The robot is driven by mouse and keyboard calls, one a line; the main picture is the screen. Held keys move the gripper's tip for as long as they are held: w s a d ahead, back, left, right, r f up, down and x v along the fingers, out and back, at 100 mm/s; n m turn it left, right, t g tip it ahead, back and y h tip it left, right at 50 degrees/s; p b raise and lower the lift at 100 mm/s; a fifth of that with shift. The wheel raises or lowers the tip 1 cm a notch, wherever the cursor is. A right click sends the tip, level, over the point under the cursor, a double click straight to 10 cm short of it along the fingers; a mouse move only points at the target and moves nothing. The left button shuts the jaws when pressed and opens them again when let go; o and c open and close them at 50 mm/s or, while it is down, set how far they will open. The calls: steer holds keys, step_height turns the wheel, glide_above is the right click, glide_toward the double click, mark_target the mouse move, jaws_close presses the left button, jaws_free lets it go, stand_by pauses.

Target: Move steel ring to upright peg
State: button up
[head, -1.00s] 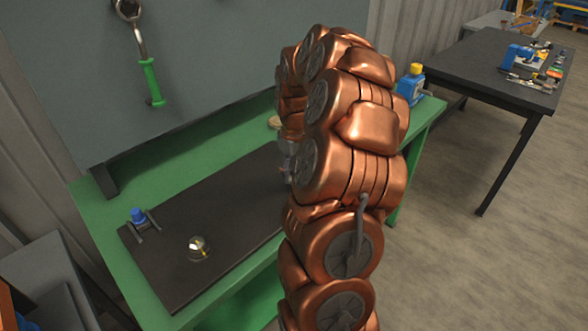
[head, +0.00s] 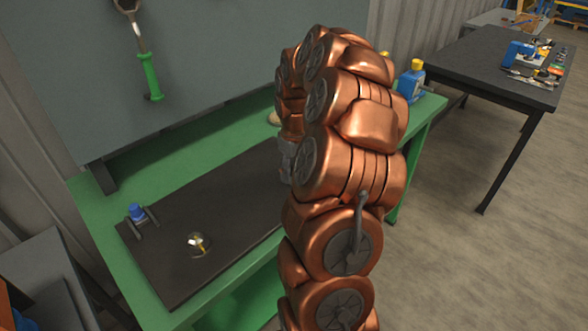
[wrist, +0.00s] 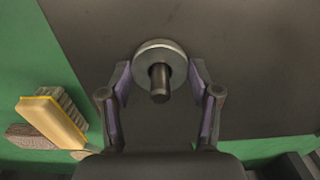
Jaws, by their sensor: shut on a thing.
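In the wrist view, my gripper (wrist: 160,76) is shut on the steel ring (wrist: 148,46), a round grey disc with a bright rim, one finger on each side. A dark round upright peg (wrist: 160,80) stands at the middle of the ring and points toward the camera. The ring appears to be around the peg; how far down it sits is hard to tell. In the head view, my copper arm hides the ring, this peg and most of my gripper.
The dark mat on the green bench (head: 92,223) also bears a blue-topped stand (head: 137,212) and a small shiny round piece (head: 198,244). A yellow-handled brush (wrist: 52,120) lies left of my gripper. A blue bottle (head: 411,82) stands at the bench's right end.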

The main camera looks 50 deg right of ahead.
steer(key=shift+f, duration=0.1)
stand_by(0.3)
steer(key=o, duration=1.1)
steer(key=shift+o, duration=0.5)
steer(key=shift+o, duration=0.5)
steer(key=shift+r, duration=0.2)
steer(key=shift+r+p, duration=0.6)
steer(key=shift+r, duration=3.7)
